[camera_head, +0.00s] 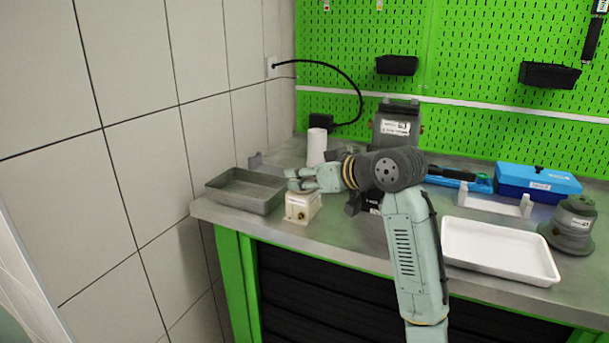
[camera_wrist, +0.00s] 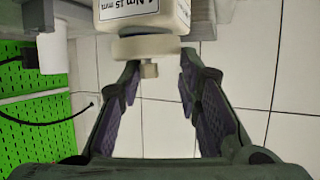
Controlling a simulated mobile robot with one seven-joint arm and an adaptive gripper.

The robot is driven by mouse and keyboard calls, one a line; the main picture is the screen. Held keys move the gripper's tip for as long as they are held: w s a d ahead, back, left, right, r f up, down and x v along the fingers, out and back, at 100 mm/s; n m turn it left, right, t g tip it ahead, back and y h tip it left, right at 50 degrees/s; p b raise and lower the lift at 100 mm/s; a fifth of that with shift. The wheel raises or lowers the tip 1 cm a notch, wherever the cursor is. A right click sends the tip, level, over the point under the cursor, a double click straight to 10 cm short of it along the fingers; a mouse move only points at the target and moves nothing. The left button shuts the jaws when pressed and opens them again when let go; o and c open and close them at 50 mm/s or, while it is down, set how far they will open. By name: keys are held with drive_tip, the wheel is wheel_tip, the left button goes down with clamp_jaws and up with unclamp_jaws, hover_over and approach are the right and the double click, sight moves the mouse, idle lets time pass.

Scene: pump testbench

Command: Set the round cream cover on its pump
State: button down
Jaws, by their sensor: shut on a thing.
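The cream pump (camera_head: 300,208) stands on the bench's front left part, beside the grey tray. In the wrist view, its labelled body (camera_wrist: 150,15) shows at the top edge. The round cream cover (camera_wrist: 146,47), with a small knob, lies against the pump's top end in that view. I cannot tell whether it is fully seated. My gripper (camera_head: 298,180) points left, just above the pump. In the wrist view my gripper (camera_wrist: 160,72) is shut on the cover, with a fingertip at either side of it. The fingers hide most of the cover in the head view.
A grey tray (camera_head: 228,203) is close left of the pump. A white cylinder (camera_head: 316,147) and a grey pump (camera_head: 396,128) stand behind. A white tray (camera_head: 497,273), a blue toolbox (camera_head: 538,186) and a green-grey pump (camera_head: 572,226) are on the right.

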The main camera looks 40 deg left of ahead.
drive_tip(key=shift+f, duration=0.3)
drive_tip(key=shift+r, duration=0.25)
drive_tip(key=shift+r+p, duration=0.4)
drive_tip(key=shift+p, duration=0.15)
drive_tip(key=shift+p, duration=0.35)
idle(0.8)
drive_tip(key=shift+f+b, duration=0.3)
drive_tip(key=shift+f, duration=0.3)
idle(0.7)
drive_tip(key=shift+r, duration=0.15)
drive_tip(key=shift+r+p, duration=0.45)
drive_tip(key=shift+p, duration=0.2)
drive_tip(key=c, duration=1.1)
unclamp_jaws()
